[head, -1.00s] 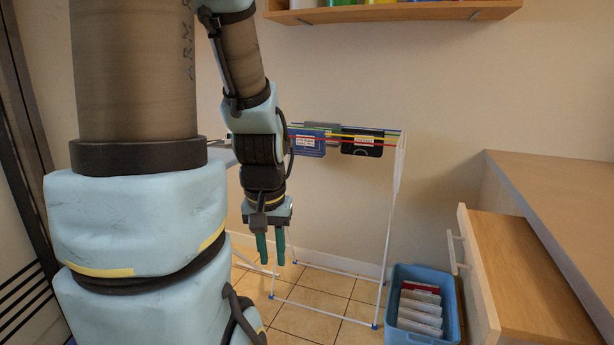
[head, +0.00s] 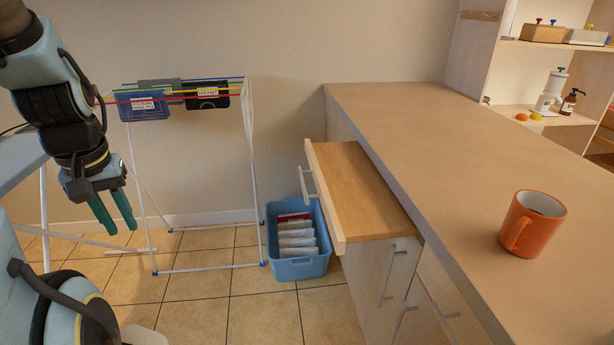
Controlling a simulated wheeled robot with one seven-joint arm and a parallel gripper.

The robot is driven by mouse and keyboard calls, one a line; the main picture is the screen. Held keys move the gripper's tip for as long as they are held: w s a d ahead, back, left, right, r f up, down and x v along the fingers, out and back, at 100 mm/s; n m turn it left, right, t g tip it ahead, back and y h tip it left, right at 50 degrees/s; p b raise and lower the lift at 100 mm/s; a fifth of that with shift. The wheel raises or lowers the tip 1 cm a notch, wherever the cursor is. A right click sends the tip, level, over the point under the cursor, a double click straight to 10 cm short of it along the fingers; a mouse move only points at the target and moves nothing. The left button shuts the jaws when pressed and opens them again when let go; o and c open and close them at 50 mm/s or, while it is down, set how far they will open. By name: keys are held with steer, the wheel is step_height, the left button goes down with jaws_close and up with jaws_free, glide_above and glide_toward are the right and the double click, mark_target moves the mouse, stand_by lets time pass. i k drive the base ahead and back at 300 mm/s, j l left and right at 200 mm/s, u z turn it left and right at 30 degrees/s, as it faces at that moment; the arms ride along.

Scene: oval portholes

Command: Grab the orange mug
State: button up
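The orange mug (head: 533,225) stands upright on the counter (head: 430,140) at the right of the head view, near the counter's front edge. Its handle faces the front left. My gripper (head: 117,227) hangs at the far left, pointing down, with green fingers. The fingers are apart with nothing seen between them. It is far to the left of the mug, over the floor side and not above the counter.
A drawer (head: 355,190) stands pulled out from the counter. A blue bin (head: 299,262) with packets sits on the floor beside it. A drying rack (head: 250,170) stands behind my gripper. A shelf unit (head: 545,118) is at the back right. The countertop around the mug is clear.

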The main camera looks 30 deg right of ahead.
mark_target(532, 217)
steer(key=i+z, duration=0.35)
steer(key=i+j+z, duration=0.15)
steer(key=z, duration=0.25)
